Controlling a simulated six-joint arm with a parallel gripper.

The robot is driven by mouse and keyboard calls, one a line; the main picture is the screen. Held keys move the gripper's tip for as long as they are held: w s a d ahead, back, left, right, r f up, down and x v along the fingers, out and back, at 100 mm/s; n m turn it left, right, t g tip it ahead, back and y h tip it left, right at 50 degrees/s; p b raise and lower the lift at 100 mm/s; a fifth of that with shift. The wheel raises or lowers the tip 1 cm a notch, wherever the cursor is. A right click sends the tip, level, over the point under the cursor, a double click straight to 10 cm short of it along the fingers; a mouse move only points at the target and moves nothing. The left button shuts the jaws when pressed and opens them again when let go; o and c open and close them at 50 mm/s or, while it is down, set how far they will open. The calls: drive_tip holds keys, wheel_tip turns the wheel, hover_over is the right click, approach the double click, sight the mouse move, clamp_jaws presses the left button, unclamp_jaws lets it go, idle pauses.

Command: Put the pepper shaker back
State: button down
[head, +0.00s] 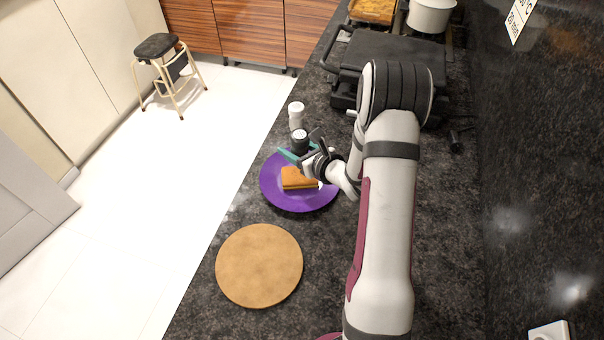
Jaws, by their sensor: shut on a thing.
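The pepper shaker (299,141), a small dark cylinder with a pale dotted top, is upright at the far edge of the purple plate (272,192). My gripper (307,148) comes in from the right and is shut on it. Its lower part is partly hidden by the fingers, and I cannot tell whether it is held above the surface or touching it. A white shaker (296,113) stands upright on the dark counter just beyond it.
A sandwich (299,178) lies on the purple plate, and a teal strip (287,155) shows at its far edge. A round wooden board (259,265) lies nearer. A black grill (385,52) stands far back. The counter (255,221) drops off at left.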

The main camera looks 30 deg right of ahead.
drive_tip(key=s+d+r+m+h, duration=0.1)
drive_tip(key=d+r+m+h, duration=0.2)
drive_tip(key=d, duration=2)
hover_over(333, 134)
drive_tip(key=f, duration=0.7)
drive_tip(key=shift+s+f, duration=0.15)
drive_tip(key=shift+s, duration=0.05)
wheel_tip(333, 134, down, 3)
drive_tip(key=shift+w+f, duration=0.1)
drive_tip(key=shift+f, duration=0.05)
drive_tip(key=shift+f+h, duration=0.3)
drive_tip(key=shift+f, duration=0.05)
drive_tip(key=shift+f, duration=0.15)
drive_tip(key=shift+c, duration=1)
unclamp_jaws()
